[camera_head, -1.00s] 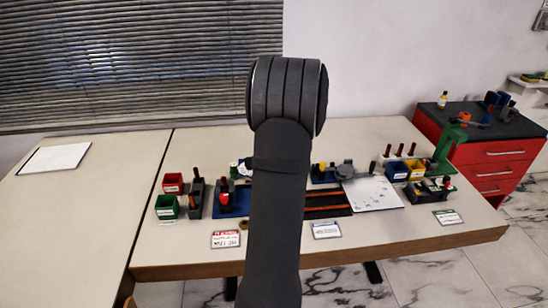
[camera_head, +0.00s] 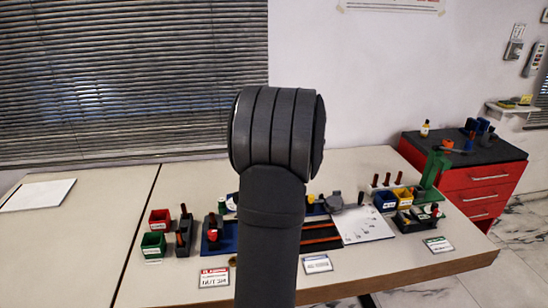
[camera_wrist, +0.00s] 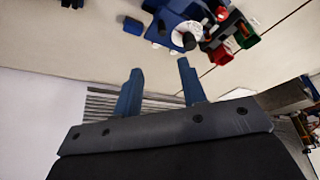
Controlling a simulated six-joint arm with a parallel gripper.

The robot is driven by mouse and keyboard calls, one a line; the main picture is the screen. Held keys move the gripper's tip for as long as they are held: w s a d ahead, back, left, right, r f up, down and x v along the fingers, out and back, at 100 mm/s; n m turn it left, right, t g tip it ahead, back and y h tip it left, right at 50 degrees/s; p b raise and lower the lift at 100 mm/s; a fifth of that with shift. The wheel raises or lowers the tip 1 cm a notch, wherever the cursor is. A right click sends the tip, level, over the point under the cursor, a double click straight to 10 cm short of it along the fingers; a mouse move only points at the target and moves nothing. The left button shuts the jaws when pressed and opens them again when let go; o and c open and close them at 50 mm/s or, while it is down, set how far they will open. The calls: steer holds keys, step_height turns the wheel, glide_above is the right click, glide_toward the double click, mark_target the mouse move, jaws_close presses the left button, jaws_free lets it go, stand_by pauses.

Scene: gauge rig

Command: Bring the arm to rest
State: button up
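My gripper (camera_wrist: 158,86) shows in the wrist view with two blue fingers standing well apart and nothing between them. It is open and empty. Beyond the fingertips lies the pale bench top, with a blue fixture (camera_wrist: 172,14) past them toward the top. In the head view my dark arm rises up the middle of the picture and hides the centre of the bench; the gripper itself is not visible there.
The bench (camera_head: 400,268) carries a red bin (camera_head: 160,219), a green bin (camera_head: 153,245), a white board (camera_head: 363,224) and several small tools and fixtures. A red drawer cabinet (camera_head: 480,180) stands at the right. The bench's left part is mostly clear, with a white sheet (camera_head: 38,195).

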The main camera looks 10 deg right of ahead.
steer(key=x, duration=1.7)
steer(key=shift+a+f, duration=0.15)
steer(key=shift+f, duration=0.1)
steer(key=shift+a, duration=0.15)
stand_by(1.9)
